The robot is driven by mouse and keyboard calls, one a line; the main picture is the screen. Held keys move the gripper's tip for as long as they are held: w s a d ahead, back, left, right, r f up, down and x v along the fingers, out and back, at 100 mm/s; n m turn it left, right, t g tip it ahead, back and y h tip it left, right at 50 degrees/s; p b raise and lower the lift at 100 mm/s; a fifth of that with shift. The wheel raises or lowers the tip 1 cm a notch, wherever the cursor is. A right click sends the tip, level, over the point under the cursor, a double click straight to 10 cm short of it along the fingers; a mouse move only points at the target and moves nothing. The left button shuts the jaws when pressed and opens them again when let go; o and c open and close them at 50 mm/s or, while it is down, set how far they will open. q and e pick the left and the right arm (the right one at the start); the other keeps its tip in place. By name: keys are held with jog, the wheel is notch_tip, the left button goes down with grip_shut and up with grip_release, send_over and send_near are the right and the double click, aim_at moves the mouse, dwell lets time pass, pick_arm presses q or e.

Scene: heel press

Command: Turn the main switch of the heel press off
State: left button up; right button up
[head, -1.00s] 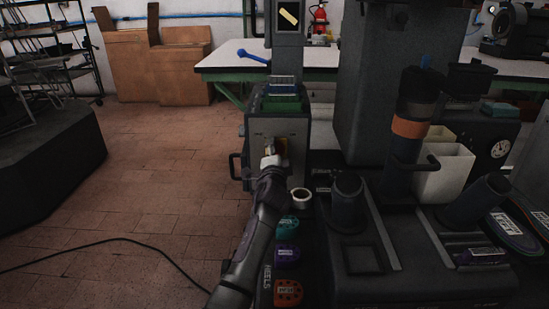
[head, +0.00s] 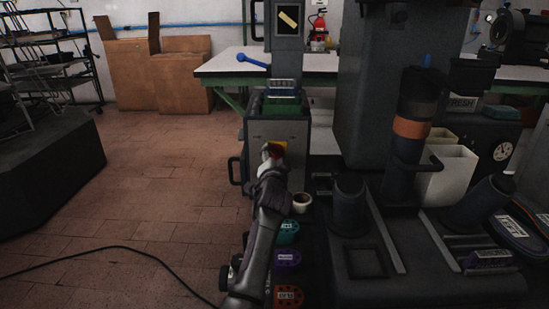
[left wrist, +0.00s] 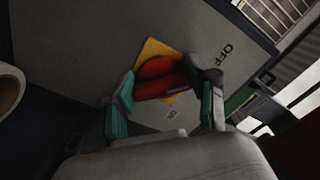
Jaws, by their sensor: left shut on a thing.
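The main switch is a red rotary knob (left wrist: 160,78) on a yellow plate (left wrist: 155,50), on the grey front panel (left wrist: 90,40) of a box. My left gripper (left wrist: 165,92) is shut on the red knob, one finger on each side. In the head view, my left gripper (head: 271,153) is at the box's front panel (head: 258,131) and covers part of the knob and the yellow plate. My right gripper is not in view.
A white roll (head: 301,202) and several coloured discs (head: 287,258) lie beside my left arm. The dark press base (head: 430,275) with its posts fills the right. A cable (head: 110,248) lies on the open floor at left. A black handle (head: 233,170) juts from the box's left side.

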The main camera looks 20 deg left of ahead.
aim_at(275, 120)
pick_arm(q)
jog(key=shift+f, duration=0.15)
jog(key=o, duration=1.2)
jog(key=shift+c, duration=0.2)
notch_tip(275, 120, up, 10)
jog(key=shift+s+f, duration=0.1)
jog(key=shift+s, duration=0.05)
jog(key=shift+r, duration=0.2)
